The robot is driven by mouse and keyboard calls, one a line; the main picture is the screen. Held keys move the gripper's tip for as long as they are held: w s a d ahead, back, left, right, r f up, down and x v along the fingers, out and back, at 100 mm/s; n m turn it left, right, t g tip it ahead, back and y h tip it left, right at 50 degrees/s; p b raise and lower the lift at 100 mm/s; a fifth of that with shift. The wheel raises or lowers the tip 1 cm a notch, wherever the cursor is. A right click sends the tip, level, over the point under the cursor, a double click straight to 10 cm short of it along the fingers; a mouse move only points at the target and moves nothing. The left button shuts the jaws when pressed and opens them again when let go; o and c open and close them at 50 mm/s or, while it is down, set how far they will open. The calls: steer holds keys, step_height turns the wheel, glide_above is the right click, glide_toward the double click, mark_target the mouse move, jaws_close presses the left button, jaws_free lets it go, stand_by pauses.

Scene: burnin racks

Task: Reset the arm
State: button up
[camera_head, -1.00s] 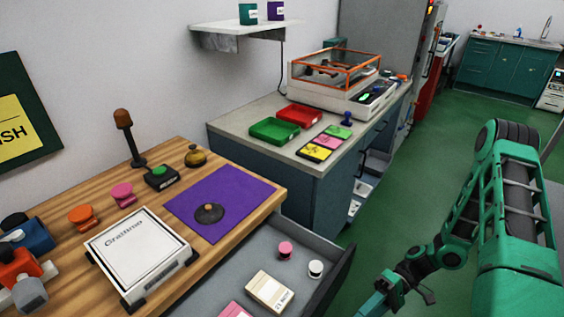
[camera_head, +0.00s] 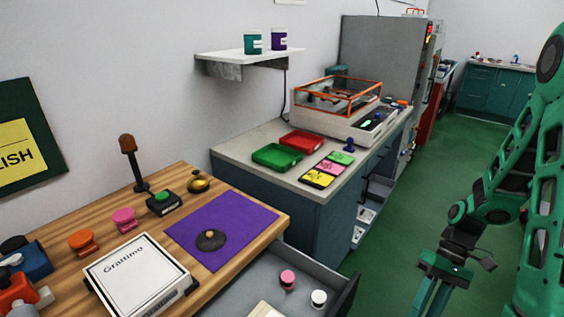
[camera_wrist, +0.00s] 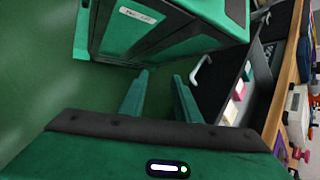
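My green arm is folded at the right side of the head view. My gripper (camera_head: 428,312) hangs low over the green floor, to the right of the open drawer, with its fingers pointing down. In the wrist view my gripper (camera_wrist: 160,74) has its two green fingers apart, with nothing between them. It touches nothing that I can see.
A wooden bench (camera_head: 215,268) holds a purple mat (camera_head: 235,222) and a white box (camera_head: 137,275). The open grey drawer (camera_head: 245,296) juts out below it. A grey-topped counter (camera_head: 240,147) stands behind. The green floor (camera_head: 400,225) is clear between the counter and my arm.

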steer(key=s+d+r+m+t+h, duration=0.1)
steer(key=s+d+r+m+t, duration=0.1)
steer(key=r, duration=0.4)
steer(key=s+d+r+m+t+h, duration=0.2)
steer(key=s+d+r, duration=0.1)
steer(key=r, duration=0.4)
steer(key=s+d+r+m+t+h, duration=0.2)
steer(key=s+r+m, duration=0.1)
steer(key=r, duration=0.3)
steer(key=shift+s+d+r, duration=0.25)
steer(key=shift+s+d, duration=0.05)
steer(key=shift+s, duration=0.25)
steer(key=shift+w+f, duration=0.25)
steer(key=shift+w, duration=0.35)
